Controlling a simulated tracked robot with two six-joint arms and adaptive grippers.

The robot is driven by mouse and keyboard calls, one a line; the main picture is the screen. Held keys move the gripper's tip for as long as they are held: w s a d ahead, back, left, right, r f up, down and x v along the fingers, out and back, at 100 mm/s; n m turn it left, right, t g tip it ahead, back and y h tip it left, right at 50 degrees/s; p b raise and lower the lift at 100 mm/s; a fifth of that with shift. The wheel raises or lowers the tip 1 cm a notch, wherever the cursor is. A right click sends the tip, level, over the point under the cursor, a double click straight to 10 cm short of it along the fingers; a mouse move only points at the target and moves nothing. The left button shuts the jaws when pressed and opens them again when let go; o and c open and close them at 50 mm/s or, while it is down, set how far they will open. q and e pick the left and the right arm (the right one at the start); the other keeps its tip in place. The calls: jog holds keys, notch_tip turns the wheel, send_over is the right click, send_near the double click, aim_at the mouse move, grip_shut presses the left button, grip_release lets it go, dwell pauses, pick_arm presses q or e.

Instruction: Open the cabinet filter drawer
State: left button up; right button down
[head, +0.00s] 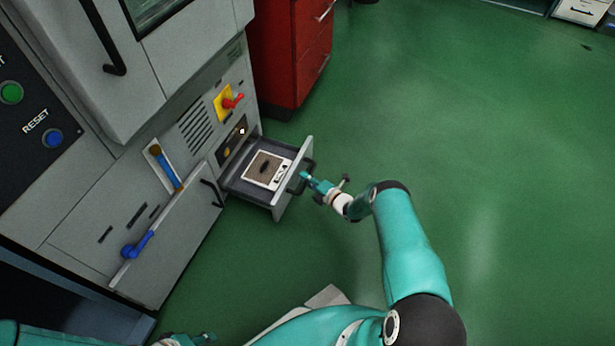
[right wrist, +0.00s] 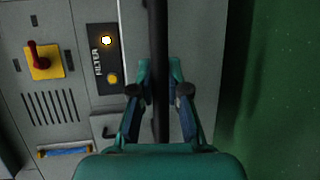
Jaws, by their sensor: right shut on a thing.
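The cabinet filter drawer (head: 284,200) stands pulled out from the lower part of the grey cabinet. Inside lies a pale-framed square filter (head: 267,170) with a brown middle and a dark patch. My right gripper (head: 306,180) is at the drawer's front, shut on its black handle (head: 296,183). In the right wrist view, the black handle bar (right wrist: 160,45) runs upright between the fingers of the right gripper (right wrist: 160,88). A bit of my left gripper (head: 188,340) shows at the bottom edge of the head view, mostly cut off.
The cabinet carries a red switch on a yellow plate (head: 223,102), a FILTER panel (right wrist: 103,62) with a lit lamp, and blue levers (head: 137,245). A red tool cabinet (head: 285,50) stands behind the drawer. Green floor (head: 450,120) to the right is clear.

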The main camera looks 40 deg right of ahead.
jog(key=c, duration=1.1)
grip_release()
jog(key=shift+c, duration=0.2)
jog(key=v, duration=1.2)
jog(key=shift+f, duration=0.1)
